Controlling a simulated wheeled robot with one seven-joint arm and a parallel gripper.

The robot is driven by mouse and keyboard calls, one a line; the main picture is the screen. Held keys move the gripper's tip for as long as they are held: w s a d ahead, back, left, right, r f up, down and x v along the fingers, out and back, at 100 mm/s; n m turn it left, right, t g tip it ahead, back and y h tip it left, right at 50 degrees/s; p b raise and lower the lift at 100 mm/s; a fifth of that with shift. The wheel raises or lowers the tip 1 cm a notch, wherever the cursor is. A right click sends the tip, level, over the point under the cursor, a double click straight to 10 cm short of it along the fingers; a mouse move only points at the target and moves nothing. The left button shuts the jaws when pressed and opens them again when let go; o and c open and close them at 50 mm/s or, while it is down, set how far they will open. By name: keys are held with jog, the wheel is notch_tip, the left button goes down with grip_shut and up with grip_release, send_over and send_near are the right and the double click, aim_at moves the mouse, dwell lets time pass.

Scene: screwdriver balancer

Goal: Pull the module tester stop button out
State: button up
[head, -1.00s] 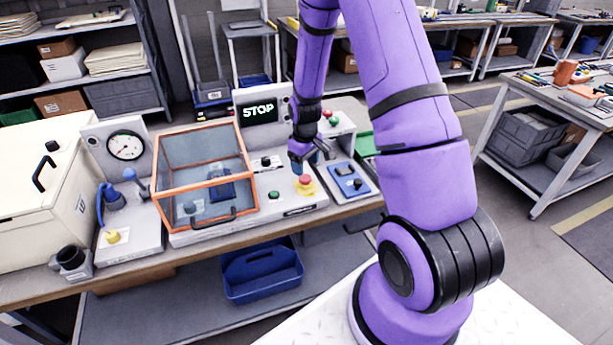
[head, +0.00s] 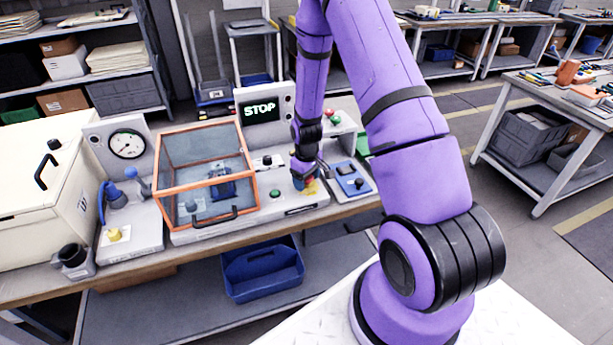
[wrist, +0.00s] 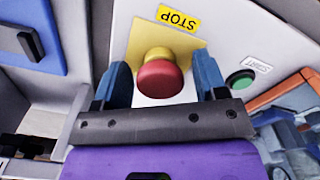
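The module tester stop button (wrist: 158,80) is a red mushroom head on a yellow plate, with a yellow STOP label (wrist: 179,18) beside it in the wrist view. My gripper (wrist: 161,66) is open, with one blue finger on each side of the red head. A gap shows between each finger and the button, so I see no contact. In the head view my gripper (head: 301,181) is down at the tester's front right and mostly hides the button; part of the yellow plate (head: 312,189) shows. The tester's screen (head: 260,110) reads STOP.
A green start button (wrist: 240,81) sits right of the stop button in the wrist view. An orange-framed clear cover (head: 205,170) stands left of my gripper. A blue control box (head: 351,178) sits close on the right. A blue tote (head: 262,272) rests on the shelf below.

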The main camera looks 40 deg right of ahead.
jog(key=c, duration=0.9)
jog(key=shift+r, duration=0.5)
jog(key=o, duration=1)
jog(key=shift+r, duration=0.1)
jog(key=shift+r, duration=0.25)
jog(key=shift+r, duration=2.95)
